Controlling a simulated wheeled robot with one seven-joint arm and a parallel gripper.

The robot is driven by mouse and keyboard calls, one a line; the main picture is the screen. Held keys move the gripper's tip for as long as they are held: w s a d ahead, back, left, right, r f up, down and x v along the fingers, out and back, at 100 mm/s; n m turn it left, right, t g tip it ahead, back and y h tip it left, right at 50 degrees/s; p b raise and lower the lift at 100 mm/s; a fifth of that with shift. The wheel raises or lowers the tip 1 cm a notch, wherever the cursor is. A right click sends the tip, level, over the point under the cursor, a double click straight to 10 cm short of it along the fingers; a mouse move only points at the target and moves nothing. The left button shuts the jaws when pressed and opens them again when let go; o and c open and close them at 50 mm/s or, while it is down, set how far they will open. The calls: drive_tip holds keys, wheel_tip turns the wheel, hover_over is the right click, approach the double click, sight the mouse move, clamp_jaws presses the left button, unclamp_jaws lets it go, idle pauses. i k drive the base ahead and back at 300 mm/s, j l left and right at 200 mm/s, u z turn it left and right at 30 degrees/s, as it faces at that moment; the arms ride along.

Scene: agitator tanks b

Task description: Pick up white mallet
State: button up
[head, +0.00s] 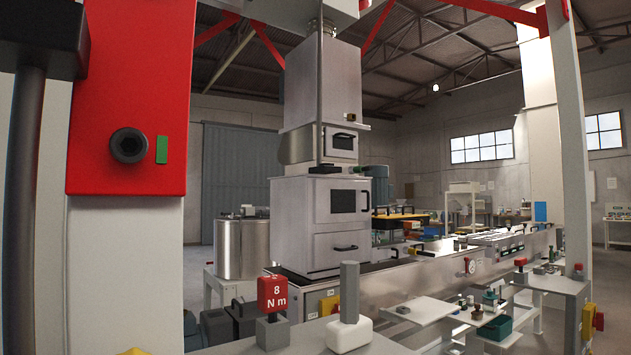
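A white rounded block with a grey square post standing up from it (348,334) is on the grey bench top at the bottom middle of the head view. It looks like the white mallet, resting upright on its head with its handle pointing up. Nothing is seen touching it. My gripper does not show in this view.
A red block marked "8 N m" on a grey stand (273,312) is close to its left. A white tray (424,311) and a teal bin (495,328) are to the right. A large red-and-white column (130,130) fills the left side.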

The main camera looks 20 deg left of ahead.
sight(353, 330)
drive_tip(key=i+l+u, duration=0.1)
drive_tip(key=u, duration=0.25)
drive_tip(key=i+l+u, duration=0.2)
drive_tip(key=u, duration=0.2)
drive_tip(key=i+l, duration=0.2)
drive_tip(key=l, duration=0.15)
drive_tip(key=i+l+u, duration=0.15)
drive_tip(key=i+l, duration=0.2)
drive_tip(key=l, duration=0.3)
drive_tip(key=i+l+u, duration=0.15)
drive_tip(key=l, duration=0.2)
drive_tip(key=i+l, duration=0.2)
drive_tip(key=l, duration=0.15)
drive_tip(key=i+l+u, duration=0.1)
drive_tip(key=l, duration=0.3)
drive_tip(key=k+u, duration=0.1)
